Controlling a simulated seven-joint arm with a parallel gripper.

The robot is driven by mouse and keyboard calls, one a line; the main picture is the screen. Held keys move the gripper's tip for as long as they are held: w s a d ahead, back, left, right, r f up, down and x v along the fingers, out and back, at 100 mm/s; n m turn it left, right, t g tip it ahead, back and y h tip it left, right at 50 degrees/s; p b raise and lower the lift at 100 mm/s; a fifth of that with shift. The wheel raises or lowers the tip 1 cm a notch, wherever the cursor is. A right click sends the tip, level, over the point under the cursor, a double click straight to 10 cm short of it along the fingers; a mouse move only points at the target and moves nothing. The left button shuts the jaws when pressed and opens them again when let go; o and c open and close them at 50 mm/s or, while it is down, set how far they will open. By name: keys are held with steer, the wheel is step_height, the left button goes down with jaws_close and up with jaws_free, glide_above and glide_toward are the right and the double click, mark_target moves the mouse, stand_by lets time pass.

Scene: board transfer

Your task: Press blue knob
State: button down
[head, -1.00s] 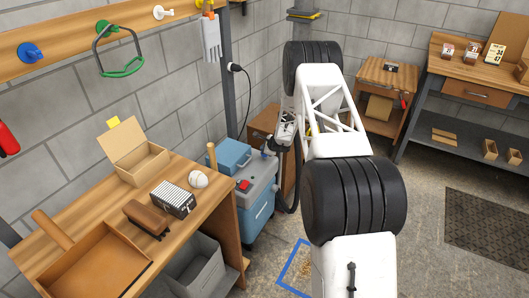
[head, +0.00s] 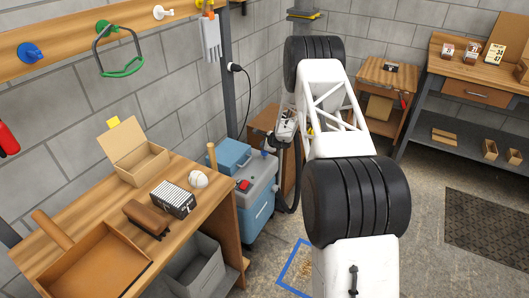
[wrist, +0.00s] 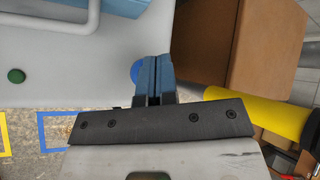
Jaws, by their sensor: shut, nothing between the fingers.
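The blue knob (wrist: 137,72) is on the right edge of the pale machine top (wrist: 95,85) in the wrist view. It is partly hidden behind my gripper's fingers. In the head view the small blue knob (head: 264,155) shows on the back right of the grey-and-blue machine (head: 262,180). My gripper (wrist: 152,62) is shut and empty, with its fingertips right beside the knob on its right. I cannot tell whether they touch it. In the head view my gripper's end (head: 272,143) is small and near the machine's back right corner.
A green button (wrist: 16,76) is on the machine top, left of the knob. A brown cabinet (wrist: 240,45) stands close on the right. The workbench (head: 110,205) is at left.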

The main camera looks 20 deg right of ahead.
steer(key=shift+r, duration=2.4)
stand_by(0.9)
steer(key=shift+r, duration=1.9)
steer(key=shift+f, duration=0.15)
steer(key=shift+f, duration=4.2)
steer(key=shift+f, duration=0.45)
